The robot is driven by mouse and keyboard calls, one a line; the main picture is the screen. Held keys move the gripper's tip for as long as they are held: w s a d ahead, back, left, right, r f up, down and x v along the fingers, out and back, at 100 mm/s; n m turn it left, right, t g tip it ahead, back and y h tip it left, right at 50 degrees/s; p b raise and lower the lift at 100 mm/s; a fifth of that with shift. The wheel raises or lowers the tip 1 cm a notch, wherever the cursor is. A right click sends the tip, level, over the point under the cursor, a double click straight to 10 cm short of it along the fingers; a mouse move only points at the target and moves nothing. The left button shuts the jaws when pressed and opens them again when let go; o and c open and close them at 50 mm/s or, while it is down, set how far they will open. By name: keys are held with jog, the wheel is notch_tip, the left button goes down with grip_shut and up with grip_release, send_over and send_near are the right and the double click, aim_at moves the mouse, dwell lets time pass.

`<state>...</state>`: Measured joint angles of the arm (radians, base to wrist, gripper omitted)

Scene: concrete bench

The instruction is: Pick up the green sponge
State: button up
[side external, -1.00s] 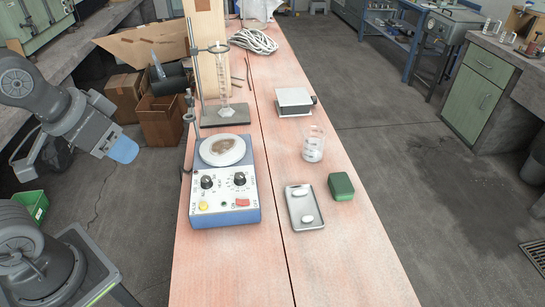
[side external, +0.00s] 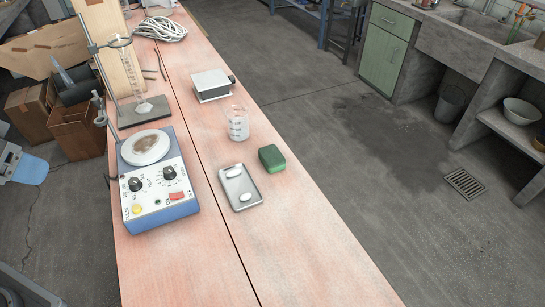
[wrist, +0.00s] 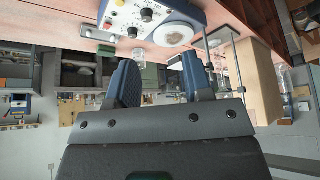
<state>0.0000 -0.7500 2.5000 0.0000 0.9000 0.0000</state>
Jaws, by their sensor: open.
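The green sponge (side external: 271,158) is a dark green block with rounded edges. It lies on the pink bench top, just right of the small metal tray (side external: 229,173), in the side external view. A small green shape beyond the tray in the wrist view (wrist: 106,50) looks like the sponge. My gripper (wrist: 160,78) shows in the wrist view with its two dark fingers apart and nothing between them. It is well away from the sponge. In the side view only part of my arm shows at the left edge, and the gripper is out of frame.
The tray holds two white pieces. A glass beaker (side external: 238,124) stands behind the sponge. A blue hotplate (side external: 158,205) and a stand with glassware (side external: 142,109) are on the left. The bench front is clear.

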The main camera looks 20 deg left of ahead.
jog(key=o, duration=0.6)
